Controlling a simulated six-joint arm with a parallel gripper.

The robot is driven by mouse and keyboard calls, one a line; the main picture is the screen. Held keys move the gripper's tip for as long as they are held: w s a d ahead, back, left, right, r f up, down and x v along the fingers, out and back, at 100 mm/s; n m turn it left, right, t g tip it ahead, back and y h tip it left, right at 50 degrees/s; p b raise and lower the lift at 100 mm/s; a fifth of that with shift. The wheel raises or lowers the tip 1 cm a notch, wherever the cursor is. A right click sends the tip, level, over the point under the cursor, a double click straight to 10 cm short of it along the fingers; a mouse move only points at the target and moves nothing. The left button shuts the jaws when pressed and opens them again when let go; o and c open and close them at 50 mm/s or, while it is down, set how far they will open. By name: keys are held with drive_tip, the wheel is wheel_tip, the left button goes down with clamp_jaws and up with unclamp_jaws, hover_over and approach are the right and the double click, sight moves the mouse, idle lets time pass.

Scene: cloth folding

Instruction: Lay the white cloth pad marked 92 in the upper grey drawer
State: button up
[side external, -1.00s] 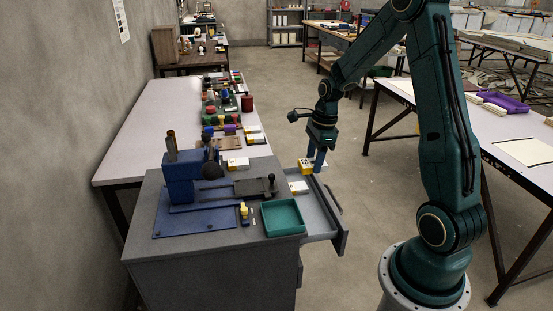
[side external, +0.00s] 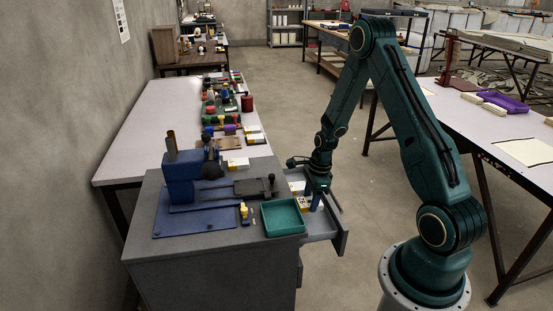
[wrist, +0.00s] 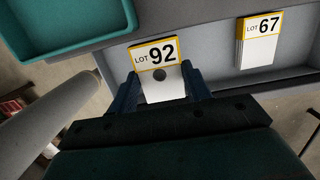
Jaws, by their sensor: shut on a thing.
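The white cloth pad marked LOT 92 (wrist: 165,85), with a yellow-edged label, is between the two blue fingers of my gripper (wrist: 160,76) in the wrist view. My gripper (side external: 312,203) is shut on it and points down into the open upper grey drawer (side external: 340,236) in the side view. The pad is low in the drawer area; I cannot tell whether it touches the drawer floor (wrist: 212,72). A second pad, marked LOT 67 (wrist: 257,45), lies in the drawer to the right of it in the wrist view.
A teal tray (side external: 283,218) stands on the grey cabinet top beside the drawer; its edge shows in the wrist view (wrist: 75,50). A blue press (side external: 180,180) stands further left on the cabinet. Bare drawer floor lies between the two pads.

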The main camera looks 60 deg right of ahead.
sight(309, 218)
drive_tip(key=shift+f, duration=0.65)
drive_tip(key=shift+f, duration=0.1)
drive_tip(key=shift+f, duration=1.8)
drive_tip(key=shift+f, duration=0.15)
drive_tip(key=o, duration=1)
drive_tip(key=shift+c, duration=0.2)
drive_tip(key=shift+s+d+r, duration=0.2)
drive_tip(key=shift+r, duration=1.85)
drive_tip(key=shift+s+d+r, duration=0.2)
drive_tip(key=shift+d+r, duration=0.05)
drive_tip(key=shift+r, duration=1.75)
drive_tip(key=shift+s+d+r, duration=0.2)
drive_tip(key=shift+r, duration=1.85)
